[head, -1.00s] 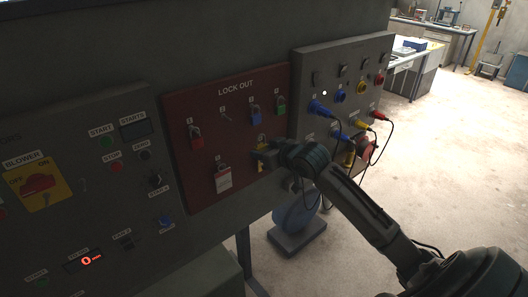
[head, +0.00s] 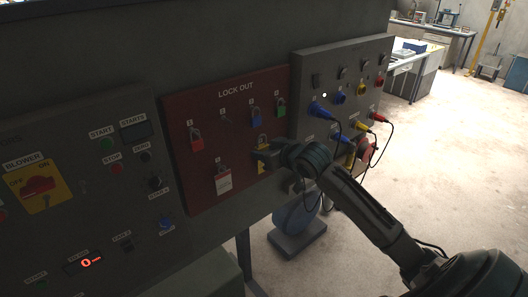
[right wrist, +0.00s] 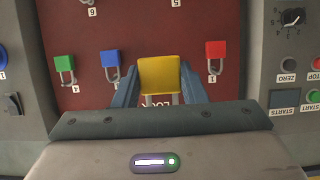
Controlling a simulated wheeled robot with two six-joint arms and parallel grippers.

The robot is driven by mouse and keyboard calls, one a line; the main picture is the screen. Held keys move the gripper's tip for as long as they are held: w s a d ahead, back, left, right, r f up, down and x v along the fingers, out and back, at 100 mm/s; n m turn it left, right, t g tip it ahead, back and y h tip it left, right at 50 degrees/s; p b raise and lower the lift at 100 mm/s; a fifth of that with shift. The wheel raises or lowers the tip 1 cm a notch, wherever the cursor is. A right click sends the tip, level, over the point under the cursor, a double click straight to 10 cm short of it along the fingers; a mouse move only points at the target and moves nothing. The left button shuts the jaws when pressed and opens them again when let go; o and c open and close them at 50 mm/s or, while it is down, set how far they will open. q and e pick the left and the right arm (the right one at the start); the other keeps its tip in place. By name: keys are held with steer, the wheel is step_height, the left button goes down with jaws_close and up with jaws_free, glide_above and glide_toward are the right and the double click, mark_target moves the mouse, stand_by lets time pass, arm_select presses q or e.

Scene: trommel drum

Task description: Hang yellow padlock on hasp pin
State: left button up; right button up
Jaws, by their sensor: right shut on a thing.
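My right gripper (head: 262,156) is shut on the yellow padlock (right wrist: 159,74), with one finger on each side of its body. In the right wrist view, which is upside down, the padlock's grey shackle legs show at its lower edge, partly hidden by my gripper. In the head view the yellow padlock (head: 262,141) shows above and below the fingers, in front of the board's lower right. The dark red LOCK OUT board (head: 240,185) has numbered pins. Pin 2 (head: 227,119) carries no padlock. In the wrist view, the held padlock covers the area between the red and blue padlocks. My left gripper is not in view.
Red (head: 196,139), blue (head: 256,117) and green (head: 280,106) padlocks hang in the top row. A control panel (head: 100,200) stands left, and a socket panel with plugged cables (head: 345,70) stands right.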

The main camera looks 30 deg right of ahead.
steer(key=shift+s+d, duration=0.15)
steer(key=shift+s, duration=1.9)
steer(key=s, duration=0.6)
steer(key=shift+d, duration=0.25)
stand_by(0.9)
